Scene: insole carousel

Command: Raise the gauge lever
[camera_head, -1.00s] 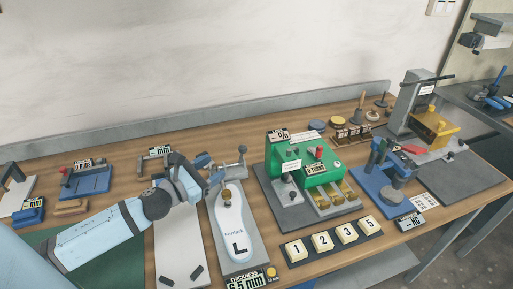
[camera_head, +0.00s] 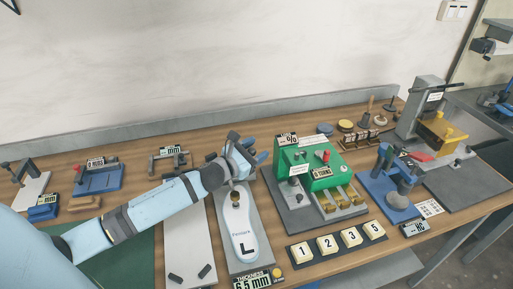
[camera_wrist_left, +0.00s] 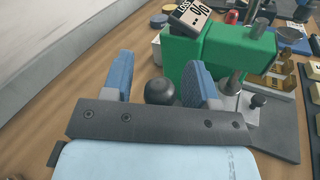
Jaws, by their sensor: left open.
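The thickness gauge has a long grey base (camera_head: 222,218) with a white insole (camera_head: 240,238) marked L on it. A brass-coloured foot (camera_head: 235,199) rests on the insole's far end. Its display (camera_head: 252,282) reads 6.5 mm. The lever's dark ball knob (camera_wrist_left: 160,91) shows in the left wrist view, between the two blue fingers. My left gripper (camera_head: 253,150) is open over the gauge's far end, and it also fills the middle of the left wrist view (camera_wrist_left: 160,80). In the head view my wrist and gripper hide the knob and most of the lever. I cannot tell whether either finger touches the knob.
A green machine (camera_head: 322,174) stands close to the right of the gauge. Numbered blocks (camera_head: 327,243) sit in front of it. A blue press (camera_head: 378,178) is farther right. Small fixtures stand at the left, including a blue one (camera_head: 98,182). The wall is behind the bench.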

